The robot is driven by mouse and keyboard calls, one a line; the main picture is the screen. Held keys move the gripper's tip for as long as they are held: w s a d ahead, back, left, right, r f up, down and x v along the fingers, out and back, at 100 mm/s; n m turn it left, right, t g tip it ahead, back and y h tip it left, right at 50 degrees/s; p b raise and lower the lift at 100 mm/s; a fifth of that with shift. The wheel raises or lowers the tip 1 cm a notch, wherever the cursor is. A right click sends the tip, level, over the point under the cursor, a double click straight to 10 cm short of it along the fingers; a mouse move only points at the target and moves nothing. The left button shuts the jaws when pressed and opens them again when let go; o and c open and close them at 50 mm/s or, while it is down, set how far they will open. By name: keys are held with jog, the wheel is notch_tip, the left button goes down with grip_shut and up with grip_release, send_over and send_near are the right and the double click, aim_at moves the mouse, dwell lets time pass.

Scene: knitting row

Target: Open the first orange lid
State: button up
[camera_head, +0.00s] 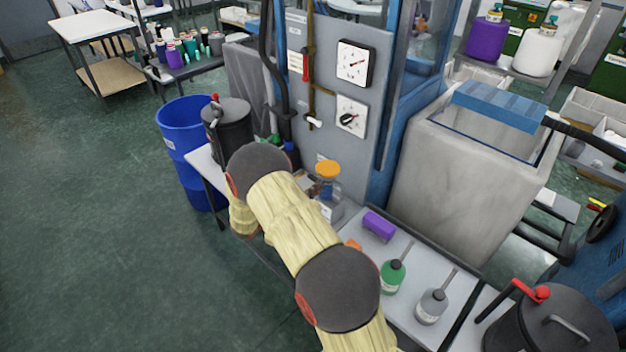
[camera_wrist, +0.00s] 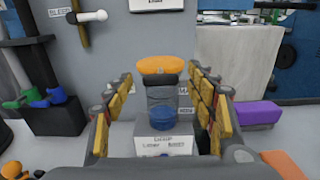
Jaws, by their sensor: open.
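An orange lid (camera_head: 328,168) tops a clear jar (camera_head: 326,190) with a little blue content, standing by the grey machine panel. In the wrist view the orange lid (camera_wrist: 160,65) sits on the jar (camera_wrist: 162,100) in the middle, with a labelled grey block (camera_wrist: 160,143) below it. My gripper (camera_wrist: 160,88) is open, with one yellow-padded finger on each side of the jar. The fingers look apart from the lid, and nothing is held. In the head view my arm hides the gripper and part of the bench.
A black pot (camera_head: 231,128) and blue barrel (camera_head: 183,140) are at the left. The panel (camera_head: 312,85) rises close behind the jar.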

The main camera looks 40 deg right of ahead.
aim_at(324, 171)
jog(key=shift+w+d, duration=0.1)
jog(key=shift+d, duration=1.2)
jog(key=shift+c, duration=0.9)
grip_shut()
